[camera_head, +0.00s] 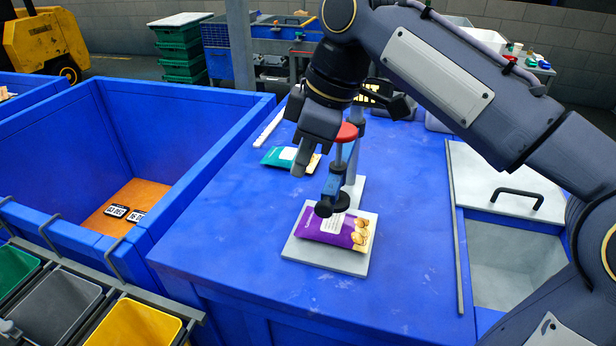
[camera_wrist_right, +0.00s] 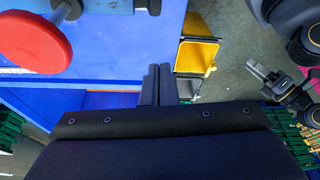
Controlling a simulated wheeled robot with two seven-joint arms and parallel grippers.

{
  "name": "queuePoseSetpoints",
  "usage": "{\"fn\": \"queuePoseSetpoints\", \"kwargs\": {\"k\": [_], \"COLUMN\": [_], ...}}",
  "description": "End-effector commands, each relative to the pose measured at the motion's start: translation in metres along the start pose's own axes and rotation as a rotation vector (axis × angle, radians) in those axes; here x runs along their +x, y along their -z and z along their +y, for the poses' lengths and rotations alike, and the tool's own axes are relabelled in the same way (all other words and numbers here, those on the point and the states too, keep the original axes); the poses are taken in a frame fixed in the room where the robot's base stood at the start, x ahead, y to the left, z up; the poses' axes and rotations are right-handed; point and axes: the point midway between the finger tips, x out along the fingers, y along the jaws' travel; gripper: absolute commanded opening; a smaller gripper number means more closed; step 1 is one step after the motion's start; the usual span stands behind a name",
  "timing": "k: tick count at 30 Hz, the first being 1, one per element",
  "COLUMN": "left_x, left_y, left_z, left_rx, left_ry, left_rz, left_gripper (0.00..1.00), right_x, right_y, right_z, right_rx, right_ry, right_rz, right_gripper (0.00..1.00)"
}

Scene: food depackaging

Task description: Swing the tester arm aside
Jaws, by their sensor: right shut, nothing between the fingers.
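The tester arm (camera_head: 333,184) is a short blue bar with a red knob (camera_head: 346,132) on top and a black round foot at its lower end. The foot is over a purple packet (camera_head: 324,228) on a pale plate (camera_head: 316,258); I cannot tell whether they touch. My right gripper (camera_head: 299,170) is shut and empty, pointing down just left of the arm and knob. In the right wrist view, its closed fingers (camera_wrist_right: 159,84) are right of the red knob (camera_wrist_right: 34,42), with a gap. My left gripper (camera_wrist_right: 260,72) shows small at the right there, its jaws unclear.
A teal packet (camera_head: 281,157) lies on the blue table (camera_head: 412,228) behind the plate. A deep blue bin (camera_head: 182,195) stands left. Grey, green and yellow tubs (camera_head: 136,325) are at lower left. A recess with a handled white lid (camera_head: 500,180) is at right. The table's front is clear.

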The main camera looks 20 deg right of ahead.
Motion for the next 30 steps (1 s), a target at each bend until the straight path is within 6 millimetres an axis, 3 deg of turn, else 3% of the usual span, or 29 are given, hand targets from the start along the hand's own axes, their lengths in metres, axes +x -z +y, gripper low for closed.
{"fn": "queuePoseSetpoints", "kwargs": {"k": [13,21,30], "left_x": [0.01,0.005,0.005], "left_y": [-0.005,-0.002,-0.002], "left_z": [-0.004,-0.002,-0.002], "left_rx": [0.0,0.0,0.0], "left_ry": [0.0,0.0,0.0], "left_rz": [0.0,0.0,0.0], "left_gripper": [0.36,0.36,0.36], "right_x": [0.092,0.074,0.072], "right_y": [-0.002,-0.031,-0.036], "right_z": [-0.001,0.0,0.0], "right_rx": [0.001,0.003,0.002], "right_ry": [0.004,-0.001,0.001], "right_rz": [-0.004,0.0,-0.001], "right_gripper": [0.0,0.0,0.0]}}
